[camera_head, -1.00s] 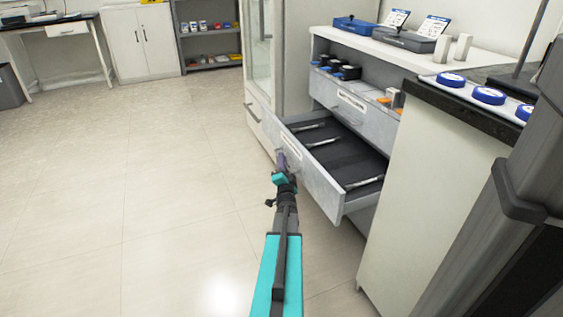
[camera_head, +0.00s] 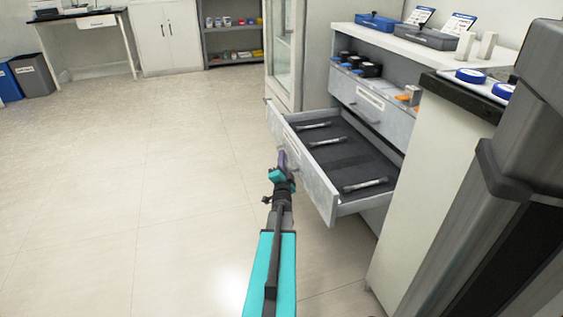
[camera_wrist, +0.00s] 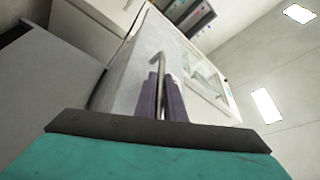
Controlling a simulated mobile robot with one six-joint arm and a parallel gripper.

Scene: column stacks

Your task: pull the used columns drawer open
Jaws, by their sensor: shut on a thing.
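The used columns drawer (camera_head: 318,193) is a grey drawer low in the cabinet, standing well open. Several slim metal columns (camera_head: 366,185) lie on its dark lining. My gripper (camera_head: 283,160) is at the outside of the drawer front. In the wrist view my gripper (camera_wrist: 163,100) has its two purple fingers shut around the drawer's metal bar handle (camera_wrist: 158,68). The handle is mostly hidden behind my gripper in the head view. The label on the drawer front is too small to read.
A closed drawer (camera_head: 370,104) sits above the open one. A white bench side (camera_head: 418,180) with a dark top stands close on the right. A glass-door cabinet (camera_head: 284,50) is behind the drawer. The floor (camera_head: 120,170) to the left is clear.

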